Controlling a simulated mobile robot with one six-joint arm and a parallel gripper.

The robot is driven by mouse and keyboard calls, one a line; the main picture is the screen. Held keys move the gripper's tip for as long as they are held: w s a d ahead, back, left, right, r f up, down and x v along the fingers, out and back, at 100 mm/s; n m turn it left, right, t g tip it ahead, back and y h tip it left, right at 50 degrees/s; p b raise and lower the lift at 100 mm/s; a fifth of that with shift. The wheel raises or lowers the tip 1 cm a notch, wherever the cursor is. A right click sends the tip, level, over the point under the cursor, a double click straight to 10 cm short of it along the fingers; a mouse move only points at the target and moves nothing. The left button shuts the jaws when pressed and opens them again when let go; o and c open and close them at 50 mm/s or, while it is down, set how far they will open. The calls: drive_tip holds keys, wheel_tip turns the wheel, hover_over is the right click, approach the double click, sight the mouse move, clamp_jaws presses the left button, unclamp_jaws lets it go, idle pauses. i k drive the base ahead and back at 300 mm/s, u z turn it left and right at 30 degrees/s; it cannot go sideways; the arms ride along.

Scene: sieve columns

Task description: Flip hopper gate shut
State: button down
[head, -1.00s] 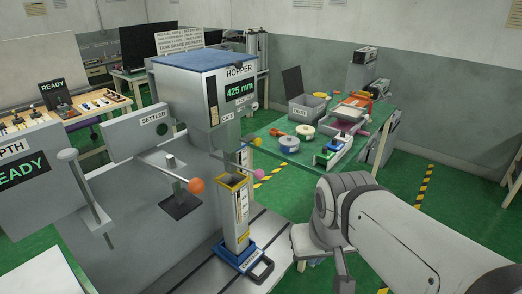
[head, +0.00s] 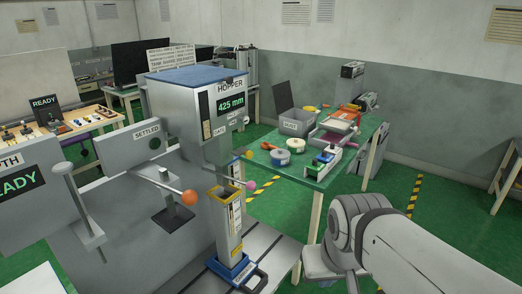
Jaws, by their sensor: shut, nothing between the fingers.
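The hopper (head: 180,112) is a grey box with a blue lid, and its display reads 425 mm. Small labels sit low on its face, too small to read surely. Below it, a rod with a magenta knob (head: 251,185) sticks out to the right, and a small yellow knob (head: 247,155) shows just above. I cannot tell which one works the gate, or how the gate stands. A column with a yellow rim (head: 226,193) stands under the hopper on a blue base. My arm comes in at the lower right, well apart from the hopper; my gripper is out of view.
A lever with an orange knob (head: 189,198) juts out beside the SETTLED sign (head: 146,132). A green table (head: 312,168) with a grey bin (head: 296,121), reels and trays stands behind the column.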

sight(241, 150)
drive_tip(key=z, duration=0.1)
drive_tip(key=i, duration=1)
